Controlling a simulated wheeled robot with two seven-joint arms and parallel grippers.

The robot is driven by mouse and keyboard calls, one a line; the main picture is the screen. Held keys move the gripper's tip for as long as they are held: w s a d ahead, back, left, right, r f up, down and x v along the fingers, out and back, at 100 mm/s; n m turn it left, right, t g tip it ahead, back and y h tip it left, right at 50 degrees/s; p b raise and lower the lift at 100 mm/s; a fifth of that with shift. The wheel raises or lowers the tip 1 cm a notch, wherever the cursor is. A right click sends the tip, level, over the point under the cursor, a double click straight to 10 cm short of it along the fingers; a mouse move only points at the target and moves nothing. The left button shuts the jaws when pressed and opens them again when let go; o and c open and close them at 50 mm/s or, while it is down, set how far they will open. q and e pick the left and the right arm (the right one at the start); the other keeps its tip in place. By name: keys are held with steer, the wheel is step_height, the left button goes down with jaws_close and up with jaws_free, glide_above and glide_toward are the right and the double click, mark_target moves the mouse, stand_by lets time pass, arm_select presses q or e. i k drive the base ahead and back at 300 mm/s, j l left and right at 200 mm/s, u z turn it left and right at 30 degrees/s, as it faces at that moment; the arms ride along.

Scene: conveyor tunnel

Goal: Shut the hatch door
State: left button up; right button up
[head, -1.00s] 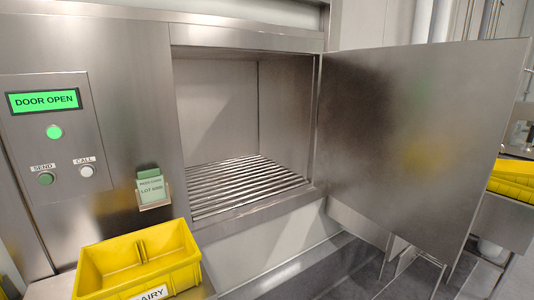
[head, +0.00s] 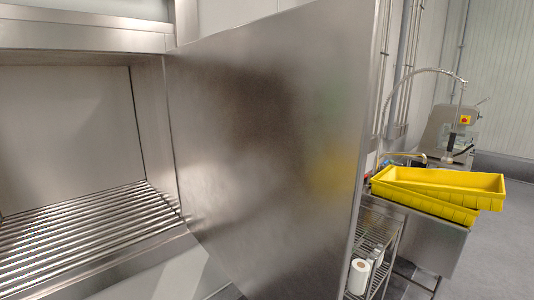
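The hatch door (head: 270,140) is a large flat stainless-steel panel. It stands wide open, hinged at the right side of the hatch opening, and fills the middle of the head view. The hatch opening (head: 70,130) is at the left, with a floor of metal rollers (head: 85,235) and no load on the part I can see. The door's free edge (head: 368,130) is toward the right. Neither of my grippers is in view.
To the right of the door, stacked yellow crates (head: 440,190) sit on a steel counter by a sink with a spray hose (head: 420,72). A wire shelf (head: 375,245) with white rolls (head: 359,276) stands below. Open grey floor (head: 505,235) lies at the far right.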

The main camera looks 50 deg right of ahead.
mark_target(273, 115)
steer(key=l, duration=0.5)
steer(key=k+l+u, duration=0.1)
steer(key=l, duration=0.4)
steer(key=k+l, duration=0.1)
steer(key=l, duration=0.35)
steer(key=l+u, duration=0.1)
steer(key=l, duration=0.4)
steer(key=k+l, duration=0.15)
steer(key=l, duration=0.35)
